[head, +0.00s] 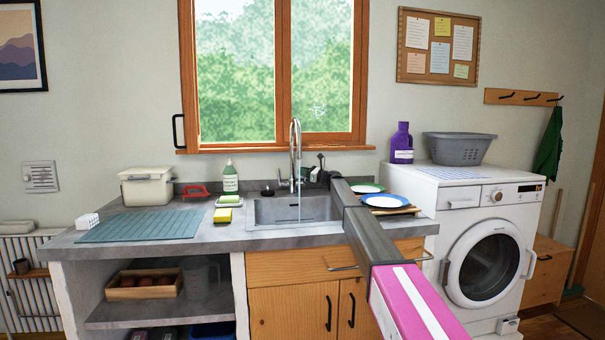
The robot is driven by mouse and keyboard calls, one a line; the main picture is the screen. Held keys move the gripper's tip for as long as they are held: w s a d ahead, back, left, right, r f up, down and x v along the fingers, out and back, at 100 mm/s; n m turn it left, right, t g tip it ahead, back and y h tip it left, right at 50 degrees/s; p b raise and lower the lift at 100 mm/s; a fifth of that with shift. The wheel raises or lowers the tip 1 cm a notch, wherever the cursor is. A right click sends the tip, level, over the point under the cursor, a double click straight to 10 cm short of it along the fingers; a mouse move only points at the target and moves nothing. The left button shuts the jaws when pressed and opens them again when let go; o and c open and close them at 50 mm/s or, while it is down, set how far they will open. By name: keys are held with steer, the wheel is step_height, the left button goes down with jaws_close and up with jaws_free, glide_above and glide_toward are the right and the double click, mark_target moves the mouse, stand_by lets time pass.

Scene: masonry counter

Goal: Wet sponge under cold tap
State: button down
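A yellow sponge (223,215) lies on the counter just left of the sink. The chrome gooseneck tap (295,150) stands behind the grey sink (266,212). A thin pale vertical line below its spout looks like running water. My gripper (318,172) is a small dark shape just right of the tap, at the far end of my arm. It is apart from the sponge. Its fingers are too small to make out, and I see nothing held. My arm hides the right part of the sink.
A soap bottle (230,178) and a small dish (229,201) stand behind the sponge. A blue-green mat (143,226) covers the counter to the left. Plates (386,201) are right of the sink, beside my arm. The window (280,75) is behind the tap.

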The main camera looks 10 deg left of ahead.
steer(key=c, duration=1.1)
jaws_free()
steer(key=shift+c, duration=0.2)
